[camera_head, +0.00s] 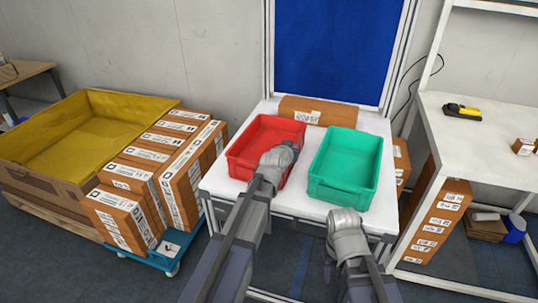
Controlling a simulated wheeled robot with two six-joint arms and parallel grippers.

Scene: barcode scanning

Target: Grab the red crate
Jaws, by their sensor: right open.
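The red crate (242,163) stands upright on the white table, left of the green crate (345,168). It looks empty where I can see inside. My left gripper (287,150) is over the red crate's right side, and my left wrist covers part of its front right corner. Its fingers are too small and hidden to tell whether they are open or shut, or touch the crate. My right gripper (343,218) is open just in front of the green crate's near edge, with its fingers mostly hidden by the wrist.
A cardboard box (317,112) lies behind the crates on the white table (218,185). Stacked boxes (150,180) and a yellow-lined bin (90,140) stand at the left. A white shelf (480,150) at the right holds a yellow-black scanner (462,111).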

